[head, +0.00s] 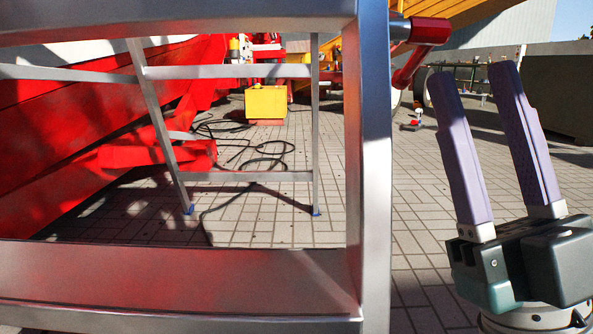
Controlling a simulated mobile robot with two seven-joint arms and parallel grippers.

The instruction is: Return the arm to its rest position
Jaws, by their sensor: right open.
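My right gripper (489,145) is at the right side of the head view. Its two purple fingers point upward and stand apart, with nothing between them. It is to the right of a grey metal frame post (376,170) and apart from it. My left gripper is not in view. No potato can be made out in this view.
A metal frame with a lower ledge (170,280) fills the left and centre close by. Behind it are a silver stepladder (158,125), red machinery (60,130), a yellow box (267,101) and black cables (230,150) on paving. Open paving (425,190) lies beyond my right gripper.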

